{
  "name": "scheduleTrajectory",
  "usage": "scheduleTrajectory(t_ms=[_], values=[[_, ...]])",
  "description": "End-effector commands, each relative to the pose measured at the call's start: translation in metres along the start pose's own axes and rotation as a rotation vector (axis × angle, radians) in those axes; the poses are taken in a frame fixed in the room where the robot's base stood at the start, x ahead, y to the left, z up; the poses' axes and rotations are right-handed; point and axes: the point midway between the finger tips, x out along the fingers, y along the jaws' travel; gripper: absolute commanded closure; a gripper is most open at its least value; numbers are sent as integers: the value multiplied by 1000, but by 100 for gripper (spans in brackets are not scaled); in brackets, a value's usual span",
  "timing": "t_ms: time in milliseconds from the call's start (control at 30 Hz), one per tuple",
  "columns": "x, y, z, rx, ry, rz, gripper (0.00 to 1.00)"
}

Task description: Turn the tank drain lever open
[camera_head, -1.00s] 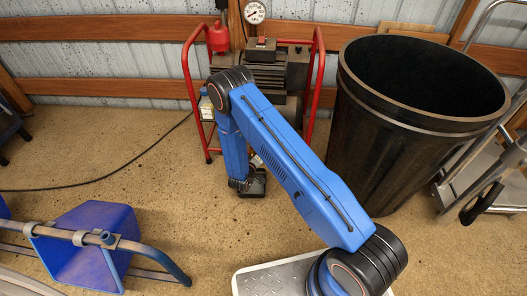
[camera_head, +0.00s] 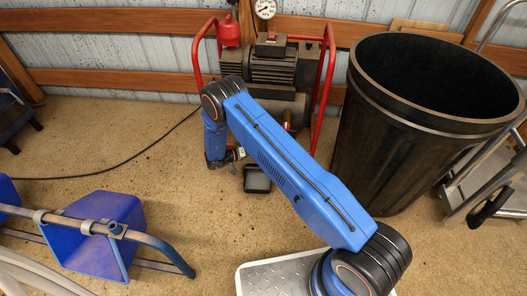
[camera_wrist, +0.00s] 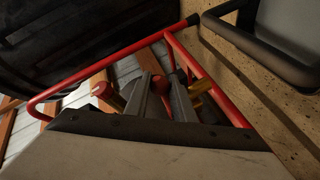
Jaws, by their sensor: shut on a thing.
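The compressor (camera_head: 273,68) with its dark tank stands in a red tube frame by the wall. My gripper is low at the tank's front left in the head view (camera_head: 238,155), largely hidden behind my arm. In the wrist view my gripper (camera_wrist: 166,92) has its two dark fingers close together, shut on the drain lever (camera_wrist: 161,85), which shows only as a small red piece between them. A brass-coloured fitting (camera_wrist: 198,87) sits just right of the fingers. How far the lever is turned cannot be told.
A black pan (camera_head: 257,180) lies on the floor close to my gripper. Red frame tubes (camera_wrist: 110,72) run around the fingers in the wrist view. A large black bin (camera_head: 365,150) stands to the right. Open floor lies to the left, with a dark hose (camera_head: 110,173).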

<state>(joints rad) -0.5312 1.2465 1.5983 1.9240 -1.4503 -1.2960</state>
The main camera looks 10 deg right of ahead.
Motion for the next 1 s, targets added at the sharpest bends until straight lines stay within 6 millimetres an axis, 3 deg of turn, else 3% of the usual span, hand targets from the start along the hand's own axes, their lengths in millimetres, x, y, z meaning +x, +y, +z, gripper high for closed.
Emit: scheduleTrajectory(t_ms=[600, 633, 700, 1000], values=[[-2, -2, -1, 10, -33, 20, 100], [-2, -2, -1, 10, -33, 20, 73], [-2, -1, -1, 10, -33, 20, 58], [-2, -2, -1, 9, -31, 18, 58]])
